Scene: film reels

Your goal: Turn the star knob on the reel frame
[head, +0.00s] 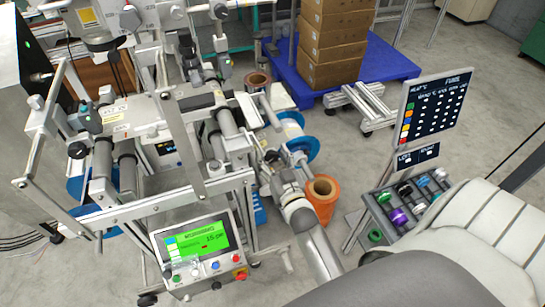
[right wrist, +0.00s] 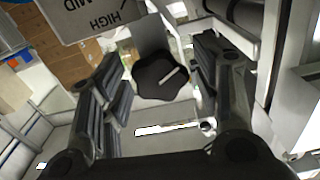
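My right gripper (right wrist: 158,82) is open, one finger to each side of the knob, with visible gaps between. Whether the fingertips reach the knob's depth I cannot tell. In the head view my right gripper (head: 272,163) is at the right side of the reel frame (head: 218,185), and the knob is hidden there. My left gripper is not in view.
A plate marked HIGH and MID (right wrist: 92,14) is close to the left finger. A copper-coloured reel (head: 322,190) and a blue reel (head: 300,145) are beside my right arm. A control panel (head: 203,245) stands in front. Boxes (head: 335,45) are on a blue pallet (head: 385,68) behind.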

